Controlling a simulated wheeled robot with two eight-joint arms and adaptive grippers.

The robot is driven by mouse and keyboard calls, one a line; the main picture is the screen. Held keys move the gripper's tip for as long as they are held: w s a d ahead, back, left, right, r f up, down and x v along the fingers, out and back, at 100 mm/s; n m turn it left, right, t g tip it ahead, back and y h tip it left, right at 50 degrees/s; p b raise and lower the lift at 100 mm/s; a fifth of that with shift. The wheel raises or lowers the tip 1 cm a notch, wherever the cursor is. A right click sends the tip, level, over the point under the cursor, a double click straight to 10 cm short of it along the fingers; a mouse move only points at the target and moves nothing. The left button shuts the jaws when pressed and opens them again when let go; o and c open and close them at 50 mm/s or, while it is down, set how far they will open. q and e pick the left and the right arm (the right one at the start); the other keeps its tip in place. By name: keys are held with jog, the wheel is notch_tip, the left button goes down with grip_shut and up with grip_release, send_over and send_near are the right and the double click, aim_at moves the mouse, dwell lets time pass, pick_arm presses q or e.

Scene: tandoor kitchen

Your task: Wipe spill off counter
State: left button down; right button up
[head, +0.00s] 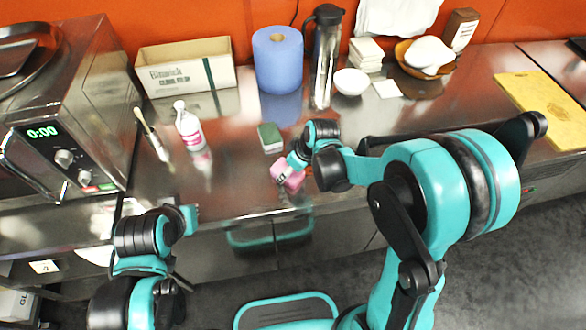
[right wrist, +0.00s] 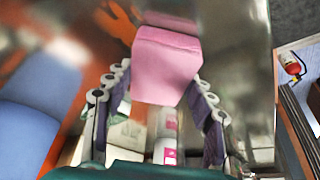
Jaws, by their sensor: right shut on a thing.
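A pink block, like a sponge or folded cloth (head: 287,174), is at the front part of the steel counter (head: 235,190). My right gripper (head: 293,168) is shut on it. In the right wrist view the pink block (right wrist: 166,65) sits between the two fingers of that gripper (right wrist: 165,95). An orange patch (right wrist: 117,18) shows on the shiny surface beyond the block; I cannot tell whether it is the spill or a reflection. My left gripper (head: 190,218) is at the lower left, by the counter's front edge; its fingers are not clear.
A green sponge (head: 270,138) lies just behind the pink block. A white bottle (head: 190,127) and a brush (head: 152,135) are to the left, beside an oven (head: 65,140). A blue paper roll (head: 278,60), glass flask (head: 326,55) and white bowl (head: 351,81) stand behind.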

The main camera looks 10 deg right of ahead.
jog(key=shift+w+d+r, duration=0.1)
jog(key=shift+d, duration=2.05)
jog(key=shift+d+b, duration=0.3)
jog(key=shift+d, duration=1.65)
jog(key=shift+r+p, duration=2.25)
jog(key=shift+r, duration=0.65)
jog(key=shift+w, duration=0.1)
notch_tip(320, 180, up, 3)
jog(key=shift+p, duration=1.15)
